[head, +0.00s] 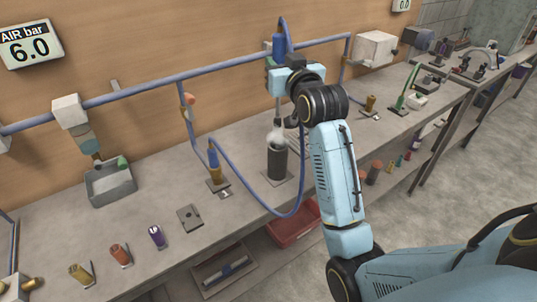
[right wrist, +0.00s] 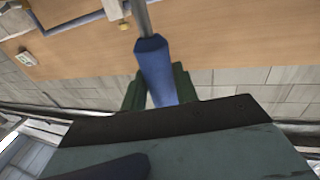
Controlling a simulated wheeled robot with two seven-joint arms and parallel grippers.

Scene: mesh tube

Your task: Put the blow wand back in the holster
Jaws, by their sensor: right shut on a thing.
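The blow wand has a blue handle (head: 280,42) with a blue hose looping from it. My right gripper (head: 281,62) is shut on that handle above the bench, in front of the wooden wall. The right wrist view shows the blue handle (right wrist: 155,75) between dark green fingers, with a grey metal tube running from it. Below the gripper, a dark upright cylinder (head: 277,163) stands on the bench with a pale, rounded patch at its top. The wand's lower end is hard to make out there. I cannot clearly identify the holster. My left gripper is out of view.
A blue pipe (head: 150,88) runs along the wall. A blue fitting (head: 213,155) stands left of the cylinder, with the hose hanging past the bench edge. A grey bin (head: 108,187) and several small coloured parts sit further left. A red tray (head: 292,225) is below.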

